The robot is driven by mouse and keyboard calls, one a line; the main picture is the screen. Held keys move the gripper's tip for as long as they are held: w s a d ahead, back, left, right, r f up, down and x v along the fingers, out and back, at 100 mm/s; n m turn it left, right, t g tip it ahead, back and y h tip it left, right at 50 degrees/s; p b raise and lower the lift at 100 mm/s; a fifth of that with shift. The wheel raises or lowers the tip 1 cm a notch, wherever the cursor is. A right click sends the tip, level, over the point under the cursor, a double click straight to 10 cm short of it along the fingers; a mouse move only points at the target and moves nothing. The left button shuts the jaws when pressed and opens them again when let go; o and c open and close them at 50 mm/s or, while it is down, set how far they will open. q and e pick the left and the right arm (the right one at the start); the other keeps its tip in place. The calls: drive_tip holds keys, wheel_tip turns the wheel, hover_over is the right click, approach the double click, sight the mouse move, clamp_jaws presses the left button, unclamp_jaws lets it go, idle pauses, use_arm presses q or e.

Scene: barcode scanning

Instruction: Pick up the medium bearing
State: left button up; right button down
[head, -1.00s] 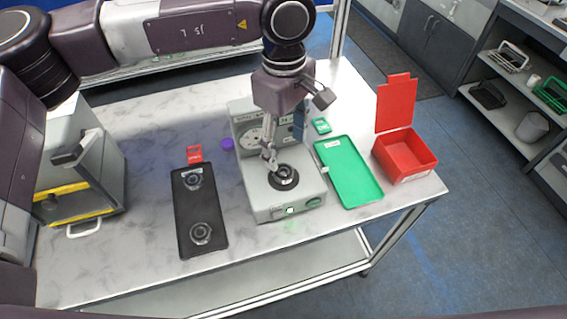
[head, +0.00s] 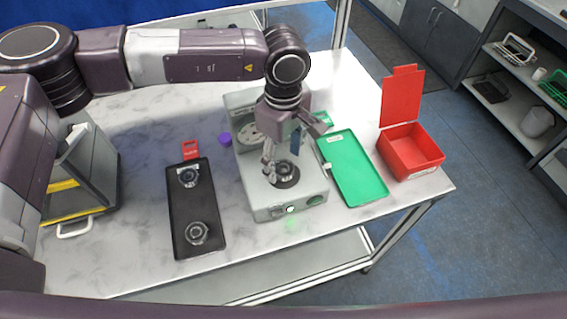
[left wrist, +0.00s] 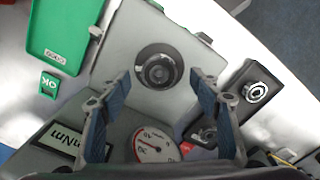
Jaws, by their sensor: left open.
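A dark ring-shaped bearing (head: 285,172) sits on the round seat of the grey testing device; it also shows between my fingers in the left wrist view (left wrist: 160,71). Two more bearings lie on the black tray, one at its far end (head: 188,177) and one at its near end (head: 197,232). I cannot tell by size which is the medium one. My left gripper (head: 281,158) is open, pointing down just above the seated bearing. Its fingers (left wrist: 160,82) stand apart on either side of it, and nothing is between them. My right gripper is not in view.
The grey device (head: 270,208) has a dial (left wrist: 153,147) and a raised back close to my gripper. The black tray (head: 190,204) is left of it, the green tray (head: 362,178) and open red box (head: 412,165) right. A purple object (head: 225,139) lies behind.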

use_arm(q)
wheel_tip(320, 180, down, 2)
drive_tip(key=shift+w+f, duration=0.1)
drive_tip(key=shift+w, duration=0.05)
drive_tip(key=c, duration=1.3)
drive_tip(key=shift+c, duration=0.3)
drive_tip(key=shift+r, duration=0.2)
